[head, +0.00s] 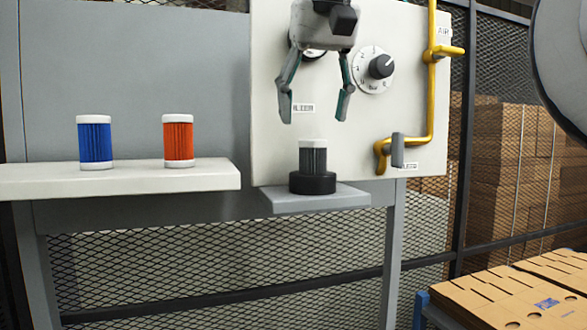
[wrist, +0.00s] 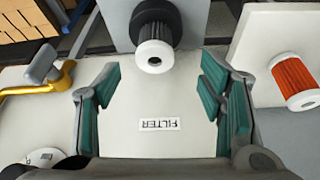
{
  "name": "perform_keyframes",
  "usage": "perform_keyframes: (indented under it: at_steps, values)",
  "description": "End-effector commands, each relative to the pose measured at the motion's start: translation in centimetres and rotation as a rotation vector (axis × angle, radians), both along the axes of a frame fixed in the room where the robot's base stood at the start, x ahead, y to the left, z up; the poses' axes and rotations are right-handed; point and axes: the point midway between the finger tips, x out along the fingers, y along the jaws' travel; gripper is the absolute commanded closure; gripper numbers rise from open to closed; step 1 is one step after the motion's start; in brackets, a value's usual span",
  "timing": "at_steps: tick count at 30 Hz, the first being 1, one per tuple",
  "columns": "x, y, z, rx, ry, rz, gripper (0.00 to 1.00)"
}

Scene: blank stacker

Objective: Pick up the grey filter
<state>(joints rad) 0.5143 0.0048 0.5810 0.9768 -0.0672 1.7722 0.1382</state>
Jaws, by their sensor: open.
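The grey filter (head: 313,158) has a white top cap and stands upright in a black round holder (head: 312,183) on a small grey shelf. My gripper (head: 315,112) is open and empty above the filter, with its fingers pointing down and spread to either side. In the wrist view the filter (wrist: 154,50) shows its white cap with a dark centre hole, beyond the open fingertips (wrist: 160,75) and apart from them. Its lower part sits in the black holder (wrist: 156,18).
A blue filter (head: 95,142) and an orange filter (head: 178,140) stand on a white shelf (head: 205,179) to the left. Behind my gripper is a white panel (head: 270,120) with a dial (head: 376,69) and a yellow pipe (head: 431,90). Cardboard (head: 490,300) lies at lower right.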

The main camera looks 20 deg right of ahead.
Motion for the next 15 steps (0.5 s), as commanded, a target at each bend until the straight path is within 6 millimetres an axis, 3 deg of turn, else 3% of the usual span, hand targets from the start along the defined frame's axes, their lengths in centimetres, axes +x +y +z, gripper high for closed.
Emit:
perform_keyframes:
  at_steps: [15]
  values:
    - [1.8, -0.9, -4.2, 0.001, 0.005, -0.001, 0.37]
